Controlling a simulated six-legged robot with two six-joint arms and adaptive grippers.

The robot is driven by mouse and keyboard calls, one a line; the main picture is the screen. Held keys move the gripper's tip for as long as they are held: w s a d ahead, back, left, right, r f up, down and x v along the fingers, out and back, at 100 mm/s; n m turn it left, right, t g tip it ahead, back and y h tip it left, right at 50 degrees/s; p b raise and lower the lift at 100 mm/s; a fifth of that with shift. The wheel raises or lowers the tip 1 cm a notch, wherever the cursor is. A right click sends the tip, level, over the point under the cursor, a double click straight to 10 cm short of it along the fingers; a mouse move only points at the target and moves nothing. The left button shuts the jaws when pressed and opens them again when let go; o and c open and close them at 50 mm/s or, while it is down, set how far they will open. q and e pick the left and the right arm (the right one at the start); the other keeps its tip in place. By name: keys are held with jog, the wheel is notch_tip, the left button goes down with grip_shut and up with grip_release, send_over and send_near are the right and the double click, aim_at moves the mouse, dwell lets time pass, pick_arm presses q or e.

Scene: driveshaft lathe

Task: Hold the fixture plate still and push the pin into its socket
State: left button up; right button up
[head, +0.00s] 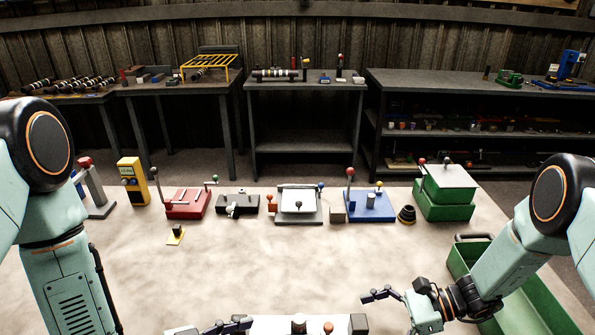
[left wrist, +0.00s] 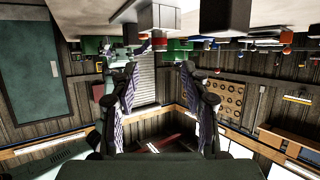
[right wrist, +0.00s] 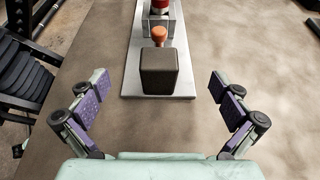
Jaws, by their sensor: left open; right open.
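The pale fixture plate (head: 275,325) lies at the front edge of the head view, partly cut off. In the right wrist view the plate (right wrist: 131,75) carries a dark block (right wrist: 168,72), an orange-headed pin (right wrist: 159,35) behind it, and a grey block with a red top (right wrist: 160,6). The socket is not clearly visible. My right gripper (right wrist: 168,95) is open and empty, its fingers spread to either side of the plate's near end, apart from it. My left gripper (left wrist: 157,78) is open and empty; in the head view it is at the plate's left, mostly cut off.
Along the bench's back stand a red fixture (head: 186,205), a white-topped fixture (head: 299,203), a blue fixture (head: 371,207) and a green box (head: 446,192). A green tray (head: 545,310) is by my right arm. The middle of the bench (head: 270,265) is clear.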

jog(key=shift+d+r, duration=0.15)
jog(key=shift+d, duration=1)
jog(key=v, duration=1.2)
jog(key=shift+s, duration=0.1)
jog(key=x, duration=1.2)
jog(key=shift+a, duration=0.45)
